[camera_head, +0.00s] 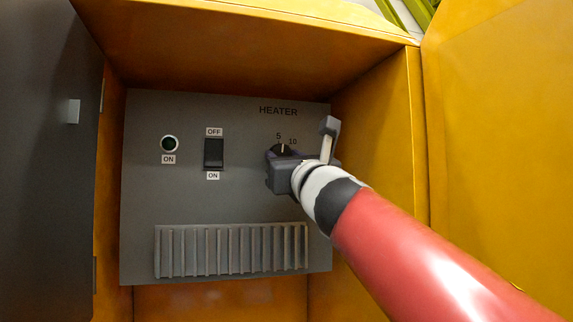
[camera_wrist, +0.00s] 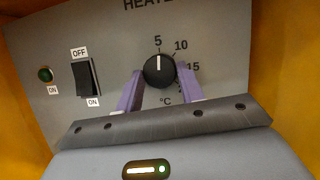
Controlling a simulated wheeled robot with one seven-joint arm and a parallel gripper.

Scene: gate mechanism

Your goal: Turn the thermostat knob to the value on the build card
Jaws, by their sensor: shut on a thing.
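The thermostat knob (camera_wrist: 158,72) is a round black dial with a white pointer line, on the grey heater panel (camera_wrist: 215,50). In the wrist view its pointer stands nearly straight up, at the 5 mark. The marks 10 and 15 follow clockwise, with °C below. My gripper (camera_wrist: 159,80) is shut on the knob, with one purple finger at each side. In the head view the knob (camera_head: 280,149) shows only in its upper part; my gripper (camera_head: 282,160) hides the rest. No build card can be made out in either view.
Left of the knob are an OFF/ON rocker switch (camera_head: 214,153) and a dark green round lamp (camera_head: 169,144). A ribbed grille (camera_head: 230,250) is below. Yellow cabinet walls (camera_head: 385,140) enclose the panel, with a dark door (camera_head: 45,170) at left.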

